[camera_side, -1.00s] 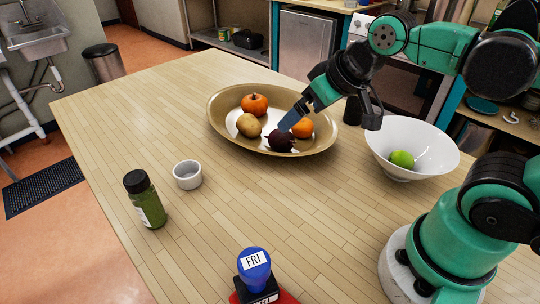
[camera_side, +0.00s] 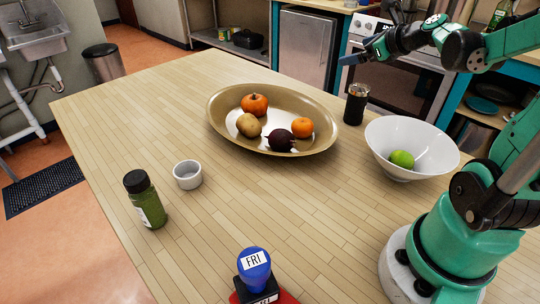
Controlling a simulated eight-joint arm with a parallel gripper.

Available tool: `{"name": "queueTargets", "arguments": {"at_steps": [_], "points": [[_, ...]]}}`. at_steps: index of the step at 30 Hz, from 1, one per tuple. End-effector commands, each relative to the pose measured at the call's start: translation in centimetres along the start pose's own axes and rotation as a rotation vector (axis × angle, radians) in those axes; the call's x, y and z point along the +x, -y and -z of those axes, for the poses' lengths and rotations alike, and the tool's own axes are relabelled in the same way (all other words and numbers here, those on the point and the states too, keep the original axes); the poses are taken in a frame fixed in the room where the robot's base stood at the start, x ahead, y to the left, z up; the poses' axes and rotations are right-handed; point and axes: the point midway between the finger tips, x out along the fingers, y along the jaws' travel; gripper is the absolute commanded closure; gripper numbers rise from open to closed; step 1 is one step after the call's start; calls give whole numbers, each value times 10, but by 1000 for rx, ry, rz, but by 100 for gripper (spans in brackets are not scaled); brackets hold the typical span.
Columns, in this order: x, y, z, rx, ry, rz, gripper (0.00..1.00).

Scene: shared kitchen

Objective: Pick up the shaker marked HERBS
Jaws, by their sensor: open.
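A shaker with a black lid and green contents (camera_side: 146,201) stands upright at the left of the wooden table; part of a white label shows, but I cannot read its words. My gripper (camera_side: 350,59) is open and empty, raised above the far right part of the table, well apart from the shaker.
A large oval bowl (camera_side: 222,128) holds a pumpkin, a potato, an orange fruit and a dark round vegetable. A white bowl (camera_side: 440,165) holds a green fruit. A small white cup (camera_side: 187,175) stands near the shaker. A blue FRI stamp (camera_side: 254,268) is at the front.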

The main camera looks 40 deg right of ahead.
Motion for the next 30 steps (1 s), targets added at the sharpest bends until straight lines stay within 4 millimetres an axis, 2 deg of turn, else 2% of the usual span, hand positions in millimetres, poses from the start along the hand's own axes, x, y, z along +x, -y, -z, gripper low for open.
{"name": "queueTargets", "arguments": {"at_steps": [1,4,18,25,30], "points": [[-2,20,10,154,21,49,0],[-10,54,27,454,84,129,0],[33,25,98,459,86,119,0],[44,21,108,458,86,117,0],[67,23,106,456,85,115,0]]}}
